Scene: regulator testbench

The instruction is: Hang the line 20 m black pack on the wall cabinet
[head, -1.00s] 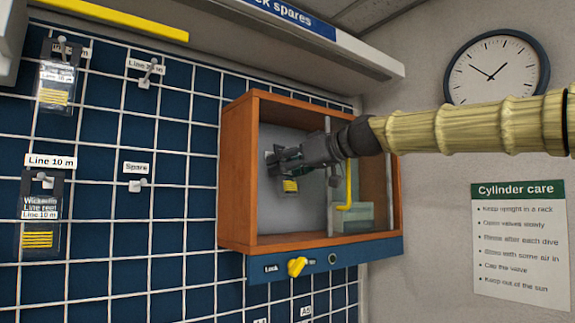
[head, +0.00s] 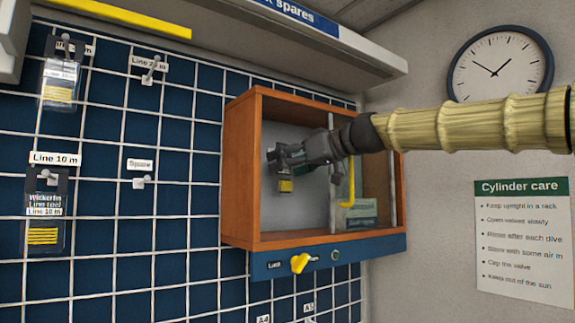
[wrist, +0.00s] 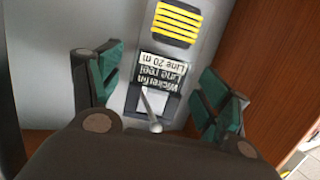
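The black line 20 m pack (wrist: 161,62) has yellow stripes and shows upside down in the wrist view. It is in the left bay of the wooden wall cabinet (head: 238,165). A metal peg (wrist: 152,112) with a round end shows at the pack's hanger end, and the pack appears to hang on it. My gripper (wrist: 158,72) is open, with a green-padded finger on each side of the pack and visible gaps between. In the head view my gripper (head: 287,157) reaches into the cabinet and hides most of the pack; its yellow part (head: 286,186) shows below.
A vertical divider (head: 333,210) and a yellow bent handle or tube (head: 349,190) stand right of my gripper. A yellow knob (head: 299,263) is on the blue ledge below. Other packs (head: 43,222) hang on the grid wall (head: 190,215) at left, where two labelled hooks are bare.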

